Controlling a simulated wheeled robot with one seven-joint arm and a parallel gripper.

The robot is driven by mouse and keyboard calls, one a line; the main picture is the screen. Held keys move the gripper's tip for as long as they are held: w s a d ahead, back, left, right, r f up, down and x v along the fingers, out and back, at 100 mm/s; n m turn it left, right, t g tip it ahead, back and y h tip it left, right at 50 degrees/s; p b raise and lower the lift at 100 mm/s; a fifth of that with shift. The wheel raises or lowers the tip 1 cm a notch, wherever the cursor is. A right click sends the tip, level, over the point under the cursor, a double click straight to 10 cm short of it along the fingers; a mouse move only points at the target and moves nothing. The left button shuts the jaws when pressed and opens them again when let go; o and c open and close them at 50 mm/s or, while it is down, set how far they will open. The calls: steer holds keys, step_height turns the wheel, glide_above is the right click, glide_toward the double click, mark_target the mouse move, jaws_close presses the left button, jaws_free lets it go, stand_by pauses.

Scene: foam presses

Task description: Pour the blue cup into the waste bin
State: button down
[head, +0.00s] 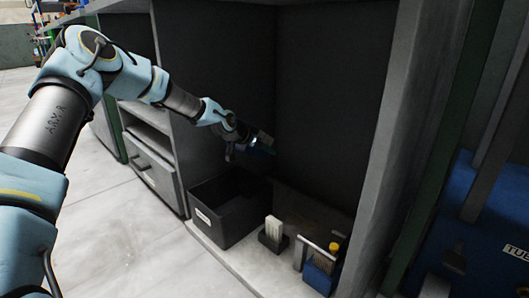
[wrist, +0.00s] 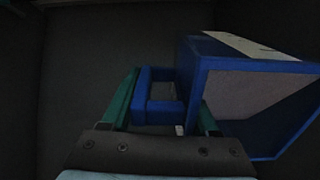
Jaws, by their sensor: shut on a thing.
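The blue cup (wrist: 195,75) is square-sided with a white patch on one side. Its handle (wrist: 160,115) lies between the green fingers of my gripper (wrist: 167,95), which is shut on it. The cup's mouth side shows a pale grey face inside the blue rim; I cannot tell whether that is contents or bare wall. In the head view my gripper (head: 247,138) holds the cup (head: 262,150), mostly dark and partly hidden, above a black open box (head: 215,222) with a white label, which looks like the waste bin. Its inside is dark.
A small dark holder with white pieces (head: 273,232) stands right of the bin. A blue container with a yellow-topped item (head: 322,270) stands further right. Dark panels close in behind, and a grey post (head: 400,120) rises on the right. Drawers (head: 150,165) are left.

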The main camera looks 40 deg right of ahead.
mark_target(256, 152)
steer(key=shift+a+f+h+b, duration=0.15)
steer(key=shift+h+b, duration=0.45)
steer(key=shift+b, duration=0.85)
steer(key=shift+d+f+h+b, duration=0.1)
steer(key=shift+f+h+b, duration=0.15)
steer(key=shift+h+b, duration=0.75)
steer(key=b, duration=0.3)
steer(key=shift+a+f+t+b, duration=0.15)
steer(key=shift+f+t+b, duration=0.1)
steer(key=shift+t+b, duration=0.1)
steer(key=shift+a+f+h, duration=0.15)
steer(key=shift+f+h, duration=0.05)
steer(key=shift+h, duration=0.3)
steer(key=shift+s+a+f+t+h, duration=0.1)
steer(key=shift+a+f+t+h, duration=0.05)
steer(key=shift+h, duration=0.4)
steer(key=shift+a+f+t+h, duration=0.1)
steer(key=shift+a+f+h, duration=0.05)
steer(key=shift+h, duration=0.4)
steer(key=shift+a+h, duration=0.4)
steer(key=shift+h, duration=0.6)
steer(key=shift+s+a+r+t+h, duration=0.15)
steer(key=shift+a+r+t+h, duration=0.25)
steer(key=shift+h, duration=0.55)
steer(key=shift+s+a+r+t+h, duration=0.2)
steer(key=shift+a+r+h, duration=0.4)
steer(key=shift+h, duration=0.35)
steer(key=shift+d+r, duration=0.1)
